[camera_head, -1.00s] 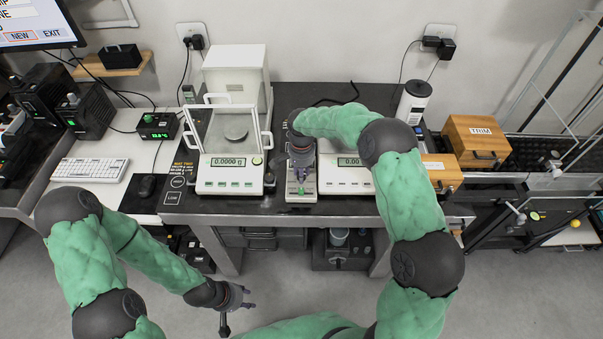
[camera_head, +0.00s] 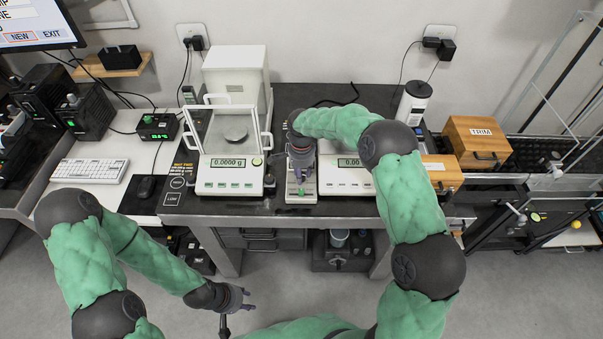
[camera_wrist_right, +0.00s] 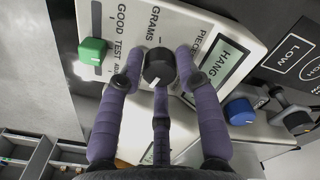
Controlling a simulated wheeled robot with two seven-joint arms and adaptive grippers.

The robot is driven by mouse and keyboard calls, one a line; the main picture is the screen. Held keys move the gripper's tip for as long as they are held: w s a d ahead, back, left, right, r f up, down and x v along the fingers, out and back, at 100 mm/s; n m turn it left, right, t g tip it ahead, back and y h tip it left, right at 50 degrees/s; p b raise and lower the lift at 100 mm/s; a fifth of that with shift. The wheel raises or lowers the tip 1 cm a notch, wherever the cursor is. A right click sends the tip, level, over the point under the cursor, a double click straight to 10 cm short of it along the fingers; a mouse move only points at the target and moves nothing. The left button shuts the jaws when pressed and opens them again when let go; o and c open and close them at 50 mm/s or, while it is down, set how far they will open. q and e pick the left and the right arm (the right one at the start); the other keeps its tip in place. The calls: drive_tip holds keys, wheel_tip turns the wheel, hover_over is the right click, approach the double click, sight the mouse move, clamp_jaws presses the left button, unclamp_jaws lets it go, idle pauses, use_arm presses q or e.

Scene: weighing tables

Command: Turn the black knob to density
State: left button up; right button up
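The black knob (camera_wrist_right: 158,66) shows in the right wrist view on a pale panel, with the words GRAMS and PIECES printed near it. A white mark on the knob points toward the lower left of that view. My right gripper (camera_wrist_right: 158,72) is open, its fingers spread around the knob with visible gaps at the sides. In the head view my right gripper (camera_head: 299,170) hangs over the narrow panel (camera_head: 300,197) between two balances and hides the knob. My left gripper (camera_head: 240,300) is open and empty above the floor in front of the table.
A display (camera_wrist_right: 222,66) reads HANG. The glass-shielded balance (camera_head: 229,175) stands left of the panel, another balance (camera_head: 345,180) right of it, partly under my arm.

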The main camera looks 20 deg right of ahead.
drive_tip(key=shift+o, duration=0.7)
drive_tip(key=shift+r, duration=0.1)
wheel_tip(320, 180, up, 12)
idle(0.5)
